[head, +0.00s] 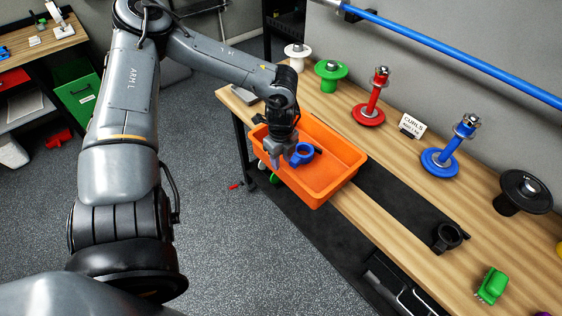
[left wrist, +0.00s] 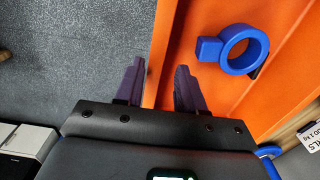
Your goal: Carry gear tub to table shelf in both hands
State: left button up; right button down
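The orange gear tub (head: 345,178) stands at the left part of the wooden table (head: 385,225), its near side reaching to or over the front edge. A blue ring clamp (head: 303,154) lies inside it; the ring also shows in the left wrist view (left wrist: 243,50). My left gripper (head: 283,160) is at the tub's near left wall. In the left wrist view its fingers (left wrist: 160,85) are apart, one over the floor and one over the tub's inside, with the orange rim between them. Contact with the rim cannot be told. A dark lower shelf (head: 318,238) shows under the table. My right gripper is not in view.
Weight posts in green (head: 330,74), red (head: 369,112) and blue (head: 440,160) stand along the table's back, with a "CURLS" card (head: 411,126). Open grey floor (head: 240,255) lies in front.

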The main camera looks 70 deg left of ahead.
pick_arm(q)
notch_tip(320, 180, up, 8)
jog(key=shift+r, duration=0.25)
jog(key=shift+c, duration=0.4)
